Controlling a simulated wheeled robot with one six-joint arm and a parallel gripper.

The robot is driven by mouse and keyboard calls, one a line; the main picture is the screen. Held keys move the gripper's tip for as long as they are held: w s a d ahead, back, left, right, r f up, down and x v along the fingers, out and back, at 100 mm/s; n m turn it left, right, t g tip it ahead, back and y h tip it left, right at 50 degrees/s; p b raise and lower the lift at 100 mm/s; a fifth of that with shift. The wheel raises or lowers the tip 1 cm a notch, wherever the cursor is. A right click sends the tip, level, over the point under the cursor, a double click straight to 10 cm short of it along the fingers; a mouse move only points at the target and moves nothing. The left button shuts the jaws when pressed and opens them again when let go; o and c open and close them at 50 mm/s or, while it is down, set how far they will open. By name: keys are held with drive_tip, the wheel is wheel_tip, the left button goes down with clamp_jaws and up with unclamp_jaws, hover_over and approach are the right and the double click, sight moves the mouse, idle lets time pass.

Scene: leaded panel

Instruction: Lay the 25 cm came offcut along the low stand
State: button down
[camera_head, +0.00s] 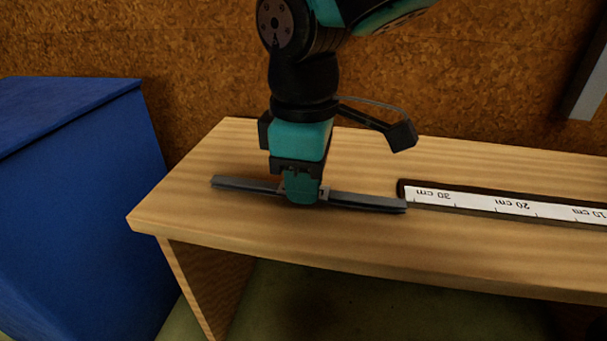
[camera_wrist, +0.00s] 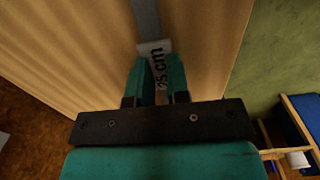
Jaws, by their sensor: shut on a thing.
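The came offcut (camera_head: 365,202) is a thin grey strip, lying lengthwise along the pale wooden stand top (camera_head: 240,225) in the head view. My gripper (camera_head: 302,194) points down and is shut on the offcut near its middle.
A white ruler strip (camera_head: 510,206) in a dark holder lies on the wood, its left end close to the offcut's right end. A blue box (camera_head: 80,190) stands left of the wooden stand. A brown cork-like wall (camera_head: 480,70) is behind. The front of the top is clear.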

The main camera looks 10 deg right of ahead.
drive_tip(key=shift+f, duration=0.25)
idle(0.3)
drive_tip(key=c, duration=1)
unclamp_jaws()
drive_tip(key=shift+r, duration=0.1)
